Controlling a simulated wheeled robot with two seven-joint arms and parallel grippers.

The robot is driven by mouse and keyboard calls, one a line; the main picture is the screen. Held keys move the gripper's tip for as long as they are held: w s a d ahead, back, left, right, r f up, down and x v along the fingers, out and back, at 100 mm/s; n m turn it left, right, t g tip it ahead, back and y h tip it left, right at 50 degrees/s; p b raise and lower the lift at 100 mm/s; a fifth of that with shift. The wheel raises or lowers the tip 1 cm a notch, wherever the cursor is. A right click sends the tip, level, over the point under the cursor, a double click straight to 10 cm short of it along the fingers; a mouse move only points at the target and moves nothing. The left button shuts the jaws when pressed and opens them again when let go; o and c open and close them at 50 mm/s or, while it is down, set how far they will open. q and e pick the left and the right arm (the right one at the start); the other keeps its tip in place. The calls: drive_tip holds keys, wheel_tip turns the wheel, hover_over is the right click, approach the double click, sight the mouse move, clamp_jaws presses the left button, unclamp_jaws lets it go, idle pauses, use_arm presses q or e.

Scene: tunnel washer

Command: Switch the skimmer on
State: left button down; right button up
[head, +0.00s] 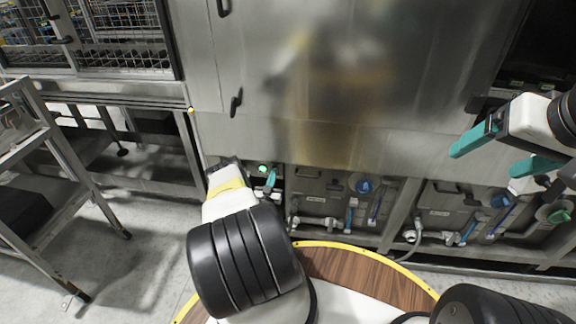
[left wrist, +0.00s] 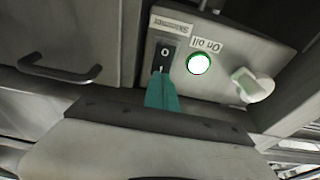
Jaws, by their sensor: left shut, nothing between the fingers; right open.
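The skimmer switch (left wrist: 165,52) is a black rocker with a "0" mark near its upper end, on a grey panel under a small label, in the left wrist view. My left gripper (left wrist: 162,76) is shut and empty. Its teal fingertips are at the lower end of the rocker and hide part of it; I cannot tell whether they touch it. In the head view my left gripper (head: 270,182) is at the low panel beside a green lit lamp (head: 263,169). My right gripper (head: 486,161) is open and empty, at the right, in front of the machine.
A pale knob (left wrist: 252,86) sticks out to the right of the lamp (left wrist: 200,65) on the same panel. A bar handle (left wrist: 60,70) is at left. Blue-handled valves (head: 364,186) line the machine's lower bays. A metal rack (head: 60,150) stands at left.

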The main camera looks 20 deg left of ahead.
use_arm(q)
drive_tip(key=shift+w, duration=0.35)
drive_tip(key=shift+a+r, duration=0.1)
drive_tip(key=shift+w+g, duration=0.25)
drive_tip(key=shift+g, duration=0.25)
